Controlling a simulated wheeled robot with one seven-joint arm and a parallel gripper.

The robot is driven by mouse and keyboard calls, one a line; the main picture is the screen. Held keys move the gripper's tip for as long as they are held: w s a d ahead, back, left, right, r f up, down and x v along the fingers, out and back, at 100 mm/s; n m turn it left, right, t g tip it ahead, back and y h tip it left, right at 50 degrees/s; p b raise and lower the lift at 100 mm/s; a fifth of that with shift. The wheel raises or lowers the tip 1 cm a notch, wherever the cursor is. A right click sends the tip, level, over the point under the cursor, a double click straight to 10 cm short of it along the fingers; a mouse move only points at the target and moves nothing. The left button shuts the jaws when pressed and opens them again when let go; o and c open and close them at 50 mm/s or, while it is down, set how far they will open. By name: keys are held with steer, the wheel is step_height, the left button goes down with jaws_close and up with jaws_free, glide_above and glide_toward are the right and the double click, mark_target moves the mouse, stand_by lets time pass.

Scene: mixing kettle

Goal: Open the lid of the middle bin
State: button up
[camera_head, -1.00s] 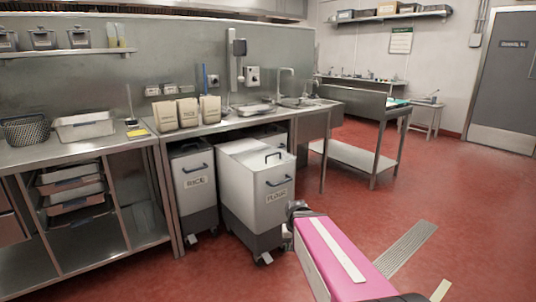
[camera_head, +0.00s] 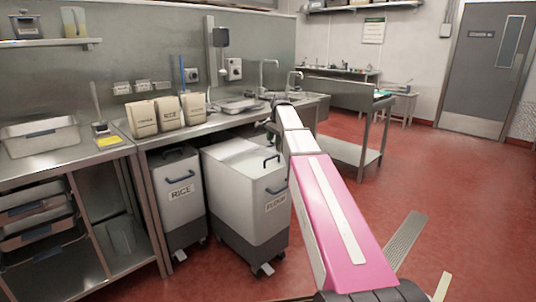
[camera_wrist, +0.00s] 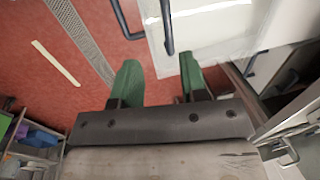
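The white and grey bin labelled FLOUR (camera_head: 240,190) stands out from under the counter, with its lid closed. Its lid has a dark handle (camera_head: 271,160), and another handle is on the front face. My gripper (camera_head: 270,128) is above and behind the lid handle, partly hidden by my arm. In the wrist view, my gripper (camera_wrist: 159,62) is open and empty, its two green fingers apart. The white lid (camera_wrist: 215,30) and its dark handle (camera_wrist: 167,25) show beyond the fingertips, not between them. My arm hides what is right of the FLOUR bin.
A bin labelled RICE (camera_head: 180,198) stands left of the FLOUR bin, under the steel counter (camera_head: 200,128). Paper bags (camera_head: 168,113) and a sink area are on the counter. A steel table (camera_head: 350,150) stands to the right.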

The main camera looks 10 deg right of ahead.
steer(key=w+f, duration=0.1)
steer(key=f, duration=0.5)
steer(key=w+a+f, duration=0.1)
steer(key=f, duration=0.2)
steer(key=shift+w+a+f, duration=0.1)
steer(key=shift+w+f, duration=0.2)
jaws_close()
